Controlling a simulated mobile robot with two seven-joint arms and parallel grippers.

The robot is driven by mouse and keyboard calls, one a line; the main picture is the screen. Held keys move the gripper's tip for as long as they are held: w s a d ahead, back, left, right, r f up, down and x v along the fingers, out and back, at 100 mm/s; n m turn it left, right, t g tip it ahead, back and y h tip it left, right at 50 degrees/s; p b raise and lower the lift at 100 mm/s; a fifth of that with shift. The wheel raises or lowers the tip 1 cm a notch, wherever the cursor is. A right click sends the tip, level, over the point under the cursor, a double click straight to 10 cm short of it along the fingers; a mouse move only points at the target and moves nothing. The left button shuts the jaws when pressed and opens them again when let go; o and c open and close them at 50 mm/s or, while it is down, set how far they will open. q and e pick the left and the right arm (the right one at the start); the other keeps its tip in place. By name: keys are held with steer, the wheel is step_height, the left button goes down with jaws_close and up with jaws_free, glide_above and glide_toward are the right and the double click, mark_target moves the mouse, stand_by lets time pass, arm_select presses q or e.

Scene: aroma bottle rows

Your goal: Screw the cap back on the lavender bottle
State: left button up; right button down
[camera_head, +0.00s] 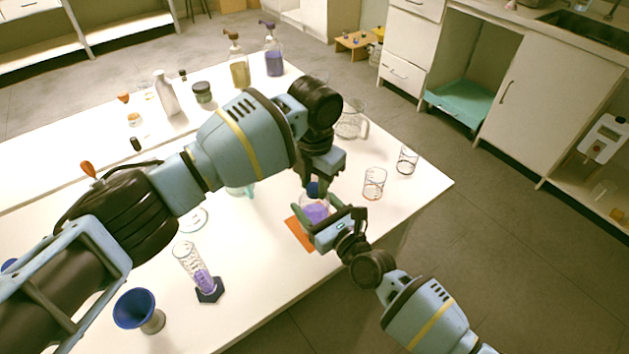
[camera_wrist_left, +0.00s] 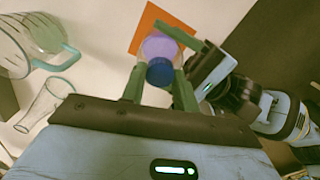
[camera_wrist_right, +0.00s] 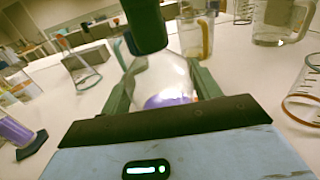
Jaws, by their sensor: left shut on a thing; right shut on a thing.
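The lavender bottle (camera_head: 316,212) is clear with purple liquid and stands upright over the orange mat (camera_head: 301,236). My right gripper (camera_head: 318,218) is shut around its body; the bottle also shows between the fingers in the right wrist view (camera_wrist_right: 162,78). The blue cap (camera_head: 313,189) is at the bottle's mouth, directly above it. My left gripper (camera_head: 314,182) points down and is shut on the cap, which also shows between its fingers in the left wrist view (camera_wrist_left: 160,73). I cannot tell whether the threads are engaged.
Beakers (camera_head: 374,183) and (camera_head: 407,160) stand to the right. A graduated cylinder with purple liquid (camera_head: 203,279) and a blue funnel (camera_head: 134,309) are at the front left. Several bottles, including a yellow one (camera_head: 239,72), stand at the back. My left arm covers much of the table.

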arm_select(q)
steer(key=o, duration=1)
steer(key=shift+r, duration=2.3)
steer(key=shift+c, duration=0.2)
